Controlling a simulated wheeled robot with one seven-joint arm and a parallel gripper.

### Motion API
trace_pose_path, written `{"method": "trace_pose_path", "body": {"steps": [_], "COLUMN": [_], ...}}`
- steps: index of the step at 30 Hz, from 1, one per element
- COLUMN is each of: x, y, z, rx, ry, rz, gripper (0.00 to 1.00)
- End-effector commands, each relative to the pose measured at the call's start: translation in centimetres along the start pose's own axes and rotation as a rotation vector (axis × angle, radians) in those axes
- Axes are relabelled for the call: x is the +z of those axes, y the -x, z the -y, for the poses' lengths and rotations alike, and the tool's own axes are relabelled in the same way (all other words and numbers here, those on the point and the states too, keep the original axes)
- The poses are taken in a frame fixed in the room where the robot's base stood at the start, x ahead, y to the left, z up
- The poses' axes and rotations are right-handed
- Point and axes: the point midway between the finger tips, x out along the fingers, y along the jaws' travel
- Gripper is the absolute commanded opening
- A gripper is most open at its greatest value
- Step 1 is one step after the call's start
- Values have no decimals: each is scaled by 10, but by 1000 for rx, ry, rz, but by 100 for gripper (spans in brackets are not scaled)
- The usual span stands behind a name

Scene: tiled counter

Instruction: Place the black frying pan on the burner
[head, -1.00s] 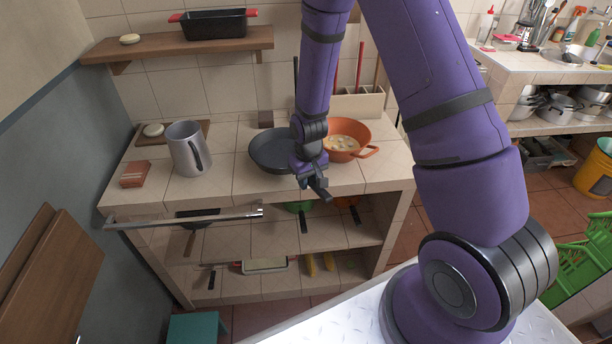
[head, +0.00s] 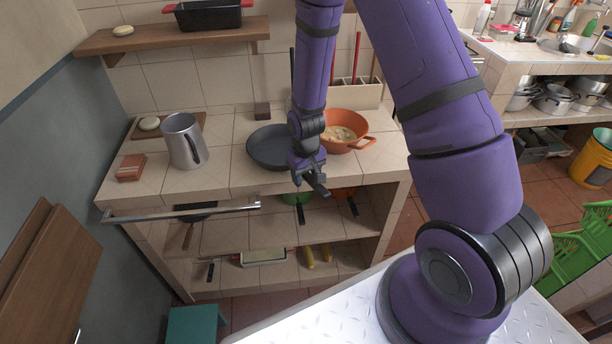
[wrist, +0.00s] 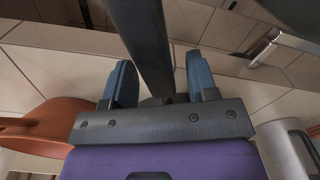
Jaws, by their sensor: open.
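The dark frying pan (head: 266,147) sits on the tiled counter, left of an orange pan. My gripper (head: 311,184) is at the counter's front edge, to the right of and in front of the pan, and partly covers it. In the wrist view, my gripper (wrist: 160,78) is open, with one blue-grey finger on each side of a long dark bar (wrist: 146,40), which looks like the pan's handle. Contact between fingers and bar cannot be told. I cannot make out a burner in these views.
The orange pan (head: 345,131) holds pale food right beside my wrist. A grey pitcher (head: 183,140) stands to the left. A metal rail (head: 190,213) runs along the counter front. Shelves with cookware lie below. Counter between pitcher and dark pan is clear.

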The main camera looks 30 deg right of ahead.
Motion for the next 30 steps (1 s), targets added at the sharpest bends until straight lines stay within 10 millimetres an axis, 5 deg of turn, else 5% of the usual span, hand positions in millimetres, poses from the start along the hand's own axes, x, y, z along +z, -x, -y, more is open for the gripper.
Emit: {"method": "trace_pose_path", "body": {"steps": [18, 30], "x": [0, 2], "y": [96, 136], "z": [0, -1], "rx": [0, 1], "ry": [0, -3], "rz": [-4, -19], "gripper": [53, 53]}}
